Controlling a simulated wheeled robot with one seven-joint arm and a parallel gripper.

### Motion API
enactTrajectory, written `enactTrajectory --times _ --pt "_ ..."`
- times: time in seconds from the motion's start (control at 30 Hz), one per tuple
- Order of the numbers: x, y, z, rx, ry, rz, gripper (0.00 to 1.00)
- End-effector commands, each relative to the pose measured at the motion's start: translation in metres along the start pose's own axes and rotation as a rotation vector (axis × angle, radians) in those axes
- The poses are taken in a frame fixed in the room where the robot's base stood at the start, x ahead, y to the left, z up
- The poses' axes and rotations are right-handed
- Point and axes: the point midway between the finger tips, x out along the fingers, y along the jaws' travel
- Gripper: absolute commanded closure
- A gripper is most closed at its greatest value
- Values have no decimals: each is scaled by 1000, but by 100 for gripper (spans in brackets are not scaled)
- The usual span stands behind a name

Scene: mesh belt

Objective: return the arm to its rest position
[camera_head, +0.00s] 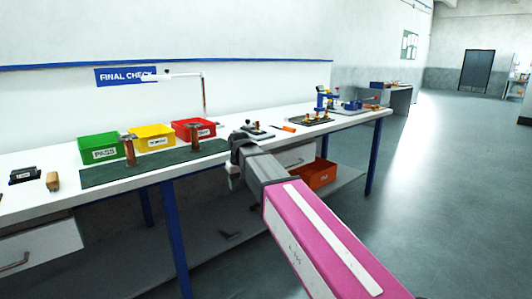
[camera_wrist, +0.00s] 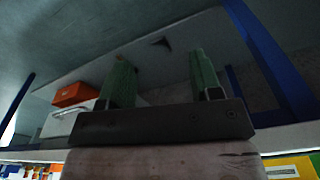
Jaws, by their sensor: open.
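My arm, with a pink and white link, reaches from the lower right toward the front edge of the workbench (camera_head: 60,200). My gripper (camera_head: 234,168) is at the arm's far end, in front of the bench edge, with its fingers mostly hidden in the head view. In the wrist view my gripper (camera_wrist: 162,78) shows two green fingers standing well apart, with nothing between them. The wrist view appears upside down and looks toward the space under the bench.
Green (camera_head: 101,147), yellow (camera_head: 152,138) and red (camera_head: 193,130) bins stand behind a dark green mat (camera_head: 100,177) holding two upright brown-topped items. A blue bench leg (camera_head: 176,240) and an orange box (camera_head: 318,174) on the lower shelf are near my arm. Open floor (camera_head: 440,200) lies right.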

Motion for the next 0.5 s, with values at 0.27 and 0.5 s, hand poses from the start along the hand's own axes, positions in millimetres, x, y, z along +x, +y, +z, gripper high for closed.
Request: enactTrajectory --times 0.27,0.5 --pt "98 88 75 142 -28 9 42" --pt "166 147 150 260 -47 15 42"
